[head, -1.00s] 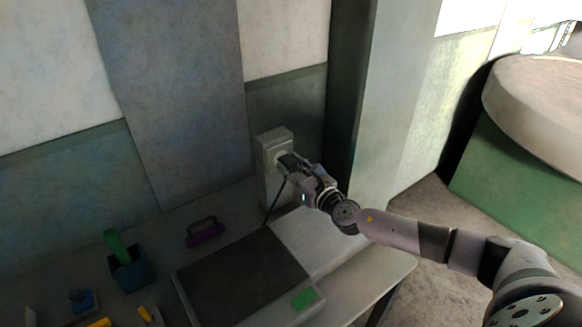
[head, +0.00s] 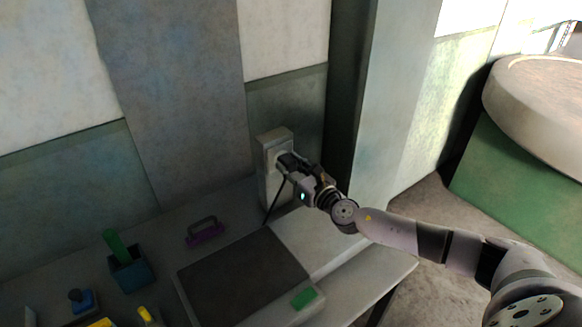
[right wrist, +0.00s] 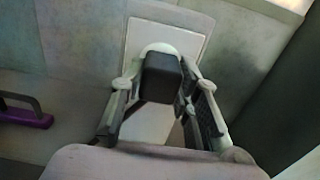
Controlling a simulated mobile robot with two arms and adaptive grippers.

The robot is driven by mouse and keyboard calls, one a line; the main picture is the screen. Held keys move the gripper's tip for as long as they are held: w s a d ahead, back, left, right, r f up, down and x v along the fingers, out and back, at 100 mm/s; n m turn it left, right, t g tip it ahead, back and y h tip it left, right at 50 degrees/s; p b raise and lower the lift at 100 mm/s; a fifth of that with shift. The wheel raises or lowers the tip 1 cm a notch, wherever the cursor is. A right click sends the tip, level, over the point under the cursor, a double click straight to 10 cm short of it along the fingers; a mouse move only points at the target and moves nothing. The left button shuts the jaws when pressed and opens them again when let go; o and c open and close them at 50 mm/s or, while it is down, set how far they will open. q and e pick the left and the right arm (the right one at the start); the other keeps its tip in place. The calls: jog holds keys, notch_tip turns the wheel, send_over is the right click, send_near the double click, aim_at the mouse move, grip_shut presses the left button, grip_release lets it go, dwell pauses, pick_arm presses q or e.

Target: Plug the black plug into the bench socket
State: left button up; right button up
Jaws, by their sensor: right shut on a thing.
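The bench socket (head: 268,146) is a pale box on a post at the back of the bench, against the wall. In the right wrist view its pale plate (right wrist: 190,45) lies straight ahead. My right gripper (head: 284,163) is shut on the black plug (right wrist: 161,77), which sits between the two fingers. The plug is right at the socket face, in front of a round pale part. Its pins are hidden, so I cannot tell how deep it sits. A black cord (head: 273,202) hangs from the plug to the bench. My left gripper is not in view.
A purple-based handle (head: 205,232), a blue holder with a green tool (head: 130,268) and small blue and yellow things stand left. A pillar (head: 375,100) rises close right of the socket.

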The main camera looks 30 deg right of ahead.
jog(key=shift+w, duration=0.25)
jog(key=o, duration=1.2)
jog(key=shift+c, duration=0.2)
jog(key=s+d, duration=0.1)
jog(key=s, duration=1.1)
jog(key=shift+d, duration=0.3)
jog(key=shift+f, duration=0.1)
